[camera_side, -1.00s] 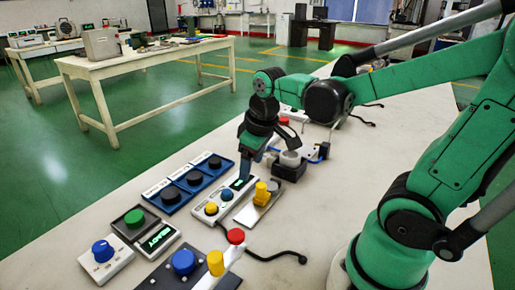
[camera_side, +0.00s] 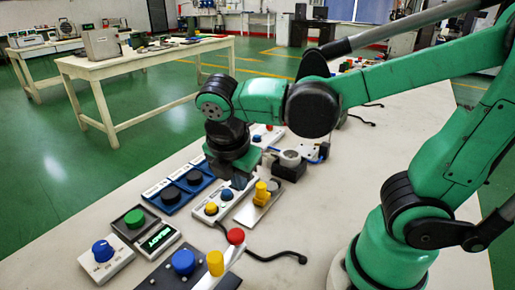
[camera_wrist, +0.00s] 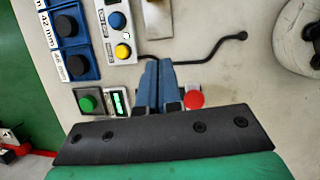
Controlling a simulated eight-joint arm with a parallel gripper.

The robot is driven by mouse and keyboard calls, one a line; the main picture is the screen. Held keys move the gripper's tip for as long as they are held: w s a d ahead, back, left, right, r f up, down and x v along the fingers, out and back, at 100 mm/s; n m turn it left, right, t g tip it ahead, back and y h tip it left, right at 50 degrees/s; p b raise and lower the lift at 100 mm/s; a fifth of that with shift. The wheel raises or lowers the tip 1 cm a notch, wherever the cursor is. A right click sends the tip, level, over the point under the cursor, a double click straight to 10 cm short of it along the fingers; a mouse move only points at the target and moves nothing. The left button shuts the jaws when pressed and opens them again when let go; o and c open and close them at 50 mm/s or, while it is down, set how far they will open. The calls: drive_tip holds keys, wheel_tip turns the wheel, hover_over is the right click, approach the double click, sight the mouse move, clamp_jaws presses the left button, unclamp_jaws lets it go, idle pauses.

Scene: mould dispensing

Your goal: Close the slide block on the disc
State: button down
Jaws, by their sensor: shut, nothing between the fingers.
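My gripper (camera_side: 240,183) hangs over the control panel, in front of the round-topped fixture. In the wrist view its two blue fingers (camera_wrist: 158,66) are together with nothing between them. A grey plate with a yellow upright handle (camera_side: 262,194) stands just right of the gripper; it may be the slide block, but I cannot tell for sure. A black fixture with a pale round top (camera_side: 289,158) stands behind it. Dark discs (camera_side: 195,177) sit in blue labelled trays (camera_side: 160,188) at left; in the wrist view a disc (camera_wrist: 76,66) shows at upper left. I cannot tell which disc is meant.
A white panel with blue and yellow buttons (camera_side: 211,209) lies under the gripper. A green button box (camera_side: 134,218), a lit display (camera_side: 158,238) and a red button (camera_side: 236,236) stand nearer the camera. A black cable (camera_side: 275,256) crosses otherwise bare bench at right.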

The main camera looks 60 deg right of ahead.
sight(259, 193)
drive_tip(key=d+f, duration=0.1)
drive_tip(key=f, duration=0.2)
drive_tip(key=d+f+n, duration=0.1)
drive_tip(key=f, duration=0.2)
drive_tip(key=d+f+n, duration=0.1)
drive_tip(key=f, duration=0.2)
drive_tip(key=shift+w+d, duration=0.2)
drive_tip(key=shift+w, duration=0.2)
drive_tip(key=shift+w+d+f, duration=0.1)
drive_tip(key=shift+w+d, duration=0.1)
drive_tip(key=shift+d, duration=1)
drive_tip(key=shift+w+d, duration=0.25)
drive_tip(key=shift+d, duration=0.55)
drive_tip(key=shift+w+d, duration=0.1)
drive_tip(key=shift+d, duration=0.45)
